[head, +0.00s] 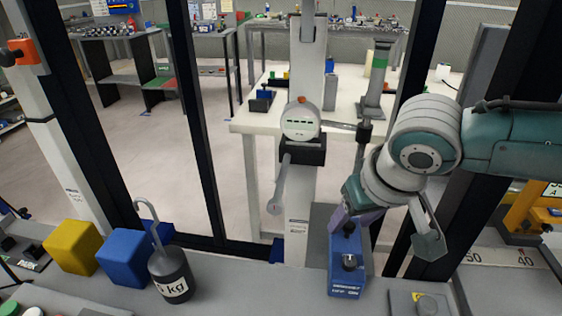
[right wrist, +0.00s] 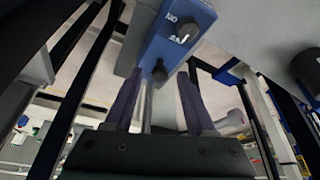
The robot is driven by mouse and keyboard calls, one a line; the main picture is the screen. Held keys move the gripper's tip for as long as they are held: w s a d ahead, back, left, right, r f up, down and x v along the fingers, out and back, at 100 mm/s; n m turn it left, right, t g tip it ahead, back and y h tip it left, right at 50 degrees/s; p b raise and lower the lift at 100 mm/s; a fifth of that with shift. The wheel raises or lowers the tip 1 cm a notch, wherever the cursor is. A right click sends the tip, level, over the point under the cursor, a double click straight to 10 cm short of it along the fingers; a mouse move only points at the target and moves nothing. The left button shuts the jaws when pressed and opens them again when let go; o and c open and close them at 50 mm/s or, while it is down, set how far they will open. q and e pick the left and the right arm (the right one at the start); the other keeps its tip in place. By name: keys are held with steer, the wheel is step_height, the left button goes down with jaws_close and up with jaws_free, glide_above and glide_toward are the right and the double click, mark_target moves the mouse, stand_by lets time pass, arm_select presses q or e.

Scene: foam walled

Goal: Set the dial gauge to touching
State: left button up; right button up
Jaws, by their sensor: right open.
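A round white gauge (head: 300,121) with a small display sits on a pale upright column in the head view. A rod reaches right from it to a dark clamp (head: 364,131). A blue box (head: 345,278) with dark knobs stands on the grey bench right of the column. My right gripper (head: 390,222) is open above and beside the box, one finger by its upper end. In the right wrist view the blue box (right wrist: 172,45) and its end knob (right wrist: 159,72) lie beyond the spread fingers (right wrist: 160,100). I cannot tell whether they touch. My left gripper is out of view.
A weight with a hook (head: 172,275), a blue cube (head: 124,257) and a yellow cube (head: 73,247) stand at the left of the bench. Dark frame posts (head: 200,130) rise behind. A grey plate with a warning sign (head: 420,303) lies right of the box.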

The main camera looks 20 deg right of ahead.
jaws_close()
stand_by(1.3)
